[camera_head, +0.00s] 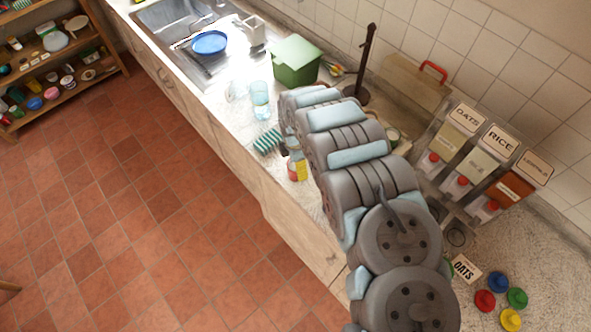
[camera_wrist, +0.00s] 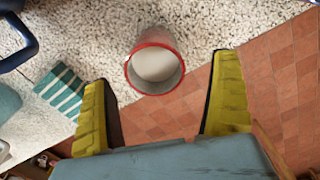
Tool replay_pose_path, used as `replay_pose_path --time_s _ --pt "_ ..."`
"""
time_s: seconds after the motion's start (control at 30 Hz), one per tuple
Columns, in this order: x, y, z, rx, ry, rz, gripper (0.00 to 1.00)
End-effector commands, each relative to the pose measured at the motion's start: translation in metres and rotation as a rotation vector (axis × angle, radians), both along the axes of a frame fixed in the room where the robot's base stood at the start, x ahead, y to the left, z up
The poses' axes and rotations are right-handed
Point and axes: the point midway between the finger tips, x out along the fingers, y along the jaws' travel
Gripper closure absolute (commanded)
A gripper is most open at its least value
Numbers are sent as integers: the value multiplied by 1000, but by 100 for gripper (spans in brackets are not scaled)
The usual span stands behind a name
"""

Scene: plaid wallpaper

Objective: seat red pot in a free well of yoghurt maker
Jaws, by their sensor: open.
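The red pot (camera_wrist: 155,88), with a red rim and a pale inside, stands on the speckled counter near its edge in the wrist view. In the head view a small red patch (camera_head: 292,171) beside my gripper appears to be this pot. My gripper (camera_wrist: 162,68) is open, its yellow fingers spread to the left and right of the pot in the picture; I see no contact. I cannot identify the yoghurt maker with certainty; my arm hides part of the counter.
A teal striped cloth (camera_wrist: 62,92) lies left of the pot. Blue glasses (camera_head: 260,95), a green box (camera_head: 296,62) and a sink (camera_head: 182,22) are farther along. Food dispensers (camera_head: 483,160) stand by the wall, several coloured round pieces (camera_head: 510,319) at right. Tiled floor lies beyond the counter edge.

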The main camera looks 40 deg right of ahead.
Motion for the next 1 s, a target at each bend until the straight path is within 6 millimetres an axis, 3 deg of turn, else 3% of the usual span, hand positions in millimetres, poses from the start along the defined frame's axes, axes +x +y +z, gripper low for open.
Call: replay_pose_path --time_s 0.63,1.0 --pt "4 -3 -39 1 1 1 7" --pt "4 -5 -45 -2 0 -1 7"
